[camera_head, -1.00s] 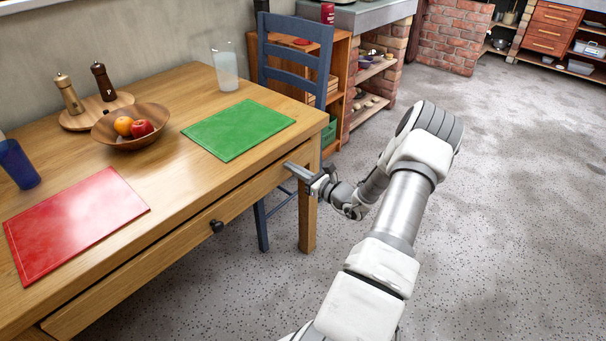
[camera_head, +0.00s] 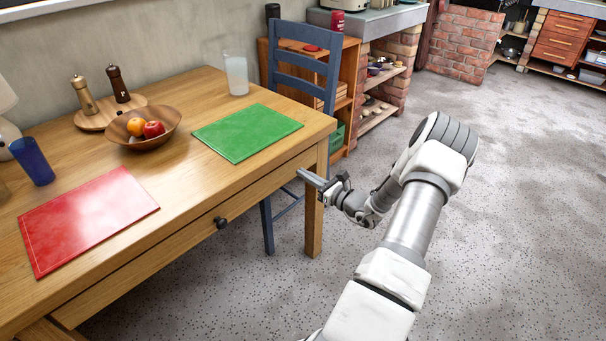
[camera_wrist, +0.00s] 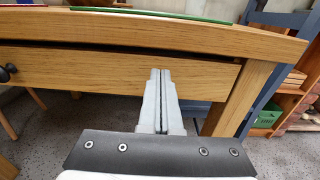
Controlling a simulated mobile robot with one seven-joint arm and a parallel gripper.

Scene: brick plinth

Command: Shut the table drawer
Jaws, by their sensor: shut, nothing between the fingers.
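The wooden table (camera_head: 190,100) stands at the left in the head view. Its drawer (camera_head: 180,250) has a wide wooden front with a round dark knob (camera_head: 221,222). The wrist view shows the drawer front (camera_wrist: 100,72) with a dark gap under the tabletop, so it looks slightly out; the head view does not make the amount clear. My gripper (camera_head: 303,173) is shut and empty, at the right end of the drawer front. In the wrist view its fingertips (camera_wrist: 160,72) overlap the front, well right of the knob (camera_wrist: 6,73). I cannot tell whether they touch it.
A table leg (camera_head: 314,215) and a blue chair (camera_head: 305,65) stand close to my gripper. A green board (camera_head: 247,132), red board (camera_head: 85,220), fruit bowl (camera_head: 155,140) and glass (camera_head: 237,75) are on the table. The floor at right is clear.

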